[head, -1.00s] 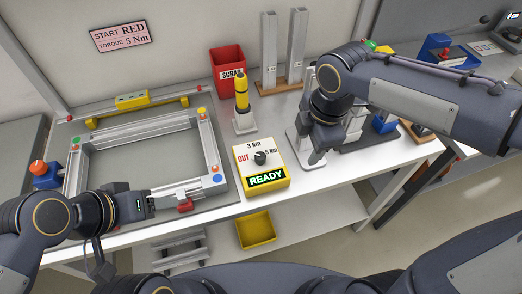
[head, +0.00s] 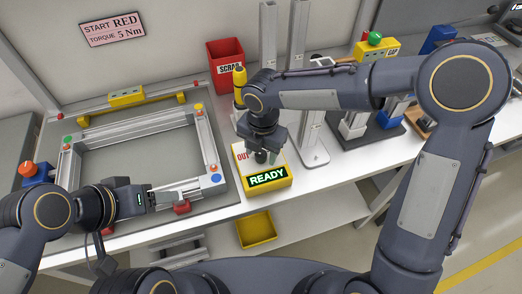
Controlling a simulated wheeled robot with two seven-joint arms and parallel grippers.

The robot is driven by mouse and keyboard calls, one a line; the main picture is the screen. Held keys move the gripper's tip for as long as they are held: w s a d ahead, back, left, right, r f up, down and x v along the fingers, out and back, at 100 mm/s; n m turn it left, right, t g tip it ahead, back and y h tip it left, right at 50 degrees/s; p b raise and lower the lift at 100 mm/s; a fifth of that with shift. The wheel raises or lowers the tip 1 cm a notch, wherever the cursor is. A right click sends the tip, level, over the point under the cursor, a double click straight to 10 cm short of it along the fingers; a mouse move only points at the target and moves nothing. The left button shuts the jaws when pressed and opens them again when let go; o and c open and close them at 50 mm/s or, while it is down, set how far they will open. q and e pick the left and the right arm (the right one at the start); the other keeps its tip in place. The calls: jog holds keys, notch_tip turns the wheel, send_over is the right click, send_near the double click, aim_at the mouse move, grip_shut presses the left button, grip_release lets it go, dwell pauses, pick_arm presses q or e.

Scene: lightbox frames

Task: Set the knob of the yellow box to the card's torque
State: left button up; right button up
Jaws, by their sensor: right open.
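The pink card (head: 113,29) on the back wall reads START RED, TORQUE 5 Nm. The yellow box (head: 281,182) stands at the table's front edge with a lit green READY sign (head: 268,178). Its dark knob (head: 261,157) is mostly hidden by my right gripper (head: 266,156), which points down over the box's top. That gripper is open, its fingers at the knob; I cannot tell whether they touch it. The 3 Nm and 5 Nm labels are covered; part of OUT shows. My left gripper (head: 150,199) is at the aluminium frame's front side; its jaw state is unclear.
The aluminium frame (head: 130,129) lies on a grey mat at left. A red scrap bin (head: 228,70) and a yellow-topped tool (head: 239,82) stand behind the box. Metal posts (head: 298,40) stand right of them. A yellow bin (head: 256,229) sits on the lower shelf.

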jog(key=shift+f, duration=0.2)
jog(key=shift+c, duration=0.2)
jog(key=c, duration=0.9)
